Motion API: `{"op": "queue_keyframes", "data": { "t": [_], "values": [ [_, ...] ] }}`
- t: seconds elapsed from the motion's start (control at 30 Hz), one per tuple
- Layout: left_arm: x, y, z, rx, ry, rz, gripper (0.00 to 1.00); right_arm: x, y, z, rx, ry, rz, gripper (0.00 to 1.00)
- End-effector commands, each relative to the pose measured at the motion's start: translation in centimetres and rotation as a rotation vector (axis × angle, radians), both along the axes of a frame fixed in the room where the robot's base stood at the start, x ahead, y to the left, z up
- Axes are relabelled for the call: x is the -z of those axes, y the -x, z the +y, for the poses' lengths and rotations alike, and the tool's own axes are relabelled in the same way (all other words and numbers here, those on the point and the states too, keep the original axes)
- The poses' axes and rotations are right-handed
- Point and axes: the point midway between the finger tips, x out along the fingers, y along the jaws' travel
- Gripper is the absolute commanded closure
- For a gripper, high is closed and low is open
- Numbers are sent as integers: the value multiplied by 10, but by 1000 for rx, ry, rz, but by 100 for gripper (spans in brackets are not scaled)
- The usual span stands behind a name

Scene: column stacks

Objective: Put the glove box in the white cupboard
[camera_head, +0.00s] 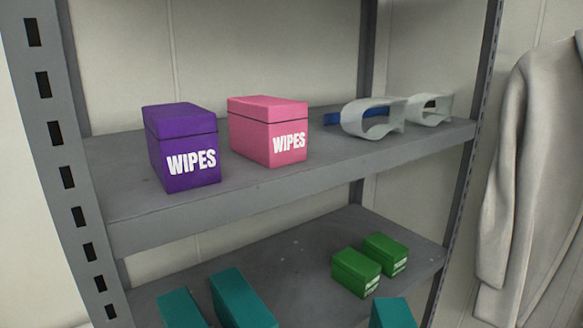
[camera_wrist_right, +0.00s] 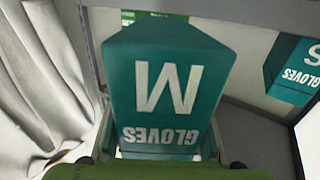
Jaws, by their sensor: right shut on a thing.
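A teal glove box (camera_wrist_right: 165,88) marked "M GLOVES" fills the middle of the right wrist view, its lettering upside down. My right gripper (camera_wrist_right: 160,152) is shut on this box at the bottom of that view; the fingertips are mostly hidden. In the head view a teal box (camera_head: 392,313) shows at the bottom right, cut off by the frame; I cannot tell if it is the same one. The white cupboard cannot be made out in either view. My left gripper is not in view.
A grey shelf rack (camera_head: 130,215) carries purple (camera_head: 183,148) and pink (camera_head: 268,131) wipes boxes and pale goggles (camera_head: 372,119). Below are green boxes (camera_head: 357,272) and teal boxes (camera_head: 240,300). A white coat (camera_head: 535,170) hangs right. Another glove box (camera_wrist_right: 293,72) shows in the wrist view.

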Motion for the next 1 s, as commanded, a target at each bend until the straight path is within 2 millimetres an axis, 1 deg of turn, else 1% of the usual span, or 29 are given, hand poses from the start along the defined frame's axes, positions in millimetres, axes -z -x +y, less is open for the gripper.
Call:
{"op": "queue_keyframes", "data": {
  "t": [0.2, 0.3, 0.4, 0.53, 0.83, 0.9, 1.0],
  "values": [
    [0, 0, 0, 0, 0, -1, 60, 17, 40, 0, -1, 0, 4, 90],
    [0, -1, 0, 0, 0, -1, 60, 21, 55, 0, -2, 0, 2, 90],
    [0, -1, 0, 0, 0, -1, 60, 23, 66, 1, -2, -1, 0, 90],
    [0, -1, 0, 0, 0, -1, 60, 23, 71, 1, -2, 0, -3, 90],
    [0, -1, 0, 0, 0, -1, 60, 23, 71, 1, -2, -1, -4, 90],
    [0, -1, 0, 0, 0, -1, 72, 23, 71, 1, -2, -1, -4, 90],
    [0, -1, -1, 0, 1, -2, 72, 23, 71, 1, -2, -1, -4, 90]
  ]
}}
